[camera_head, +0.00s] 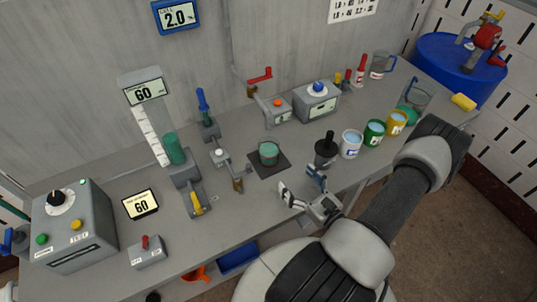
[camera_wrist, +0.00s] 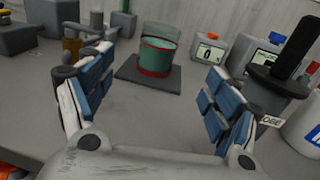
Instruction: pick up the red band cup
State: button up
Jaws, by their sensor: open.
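The red band cup (camera_head: 268,153) is a clear cup with green contents, standing upright on a dark square pad (camera_head: 282,170) in the middle of the bench. In the wrist view the cup (camera_wrist: 156,56) shows a red band at its base and stands beyond the fingers, roughly between them. My gripper (camera_head: 303,192) is open and empty, in front of the cup and apart from it. In the wrist view its two fingers (camera_wrist: 150,100) are spread wide with bare bench between them.
A black-handled dark pot (camera_head: 325,153) and white, green and yellow cups (camera_head: 350,145) stand right of the cup. A valve pipe (camera_head: 235,175) stands close on its left. A grey box with a blue knob (camera_head: 317,103) is behind. Bench is clear between gripper and pad.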

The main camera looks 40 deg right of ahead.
aim_at(262, 142)
jog(key=w, duration=0.5)
jog(key=w+d+b, duration=0.1)
jog(key=w, duration=0.4)
jog(key=w+b, duration=0.1)
jog(key=w, duration=0.4)
jog(key=shift+d, duration=0.2)
jog(key=shift+s, duration=0.1)
jog(key=c, duration=1.7)
notch_tip(262, 142, up, 10)
jog(key=p, duration=0.2)
jog(key=shift+p, duration=0.4)
jog(key=shift+c, duration=0.2)
jog(key=o, duration=1)
jog(key=c, duration=0.9)
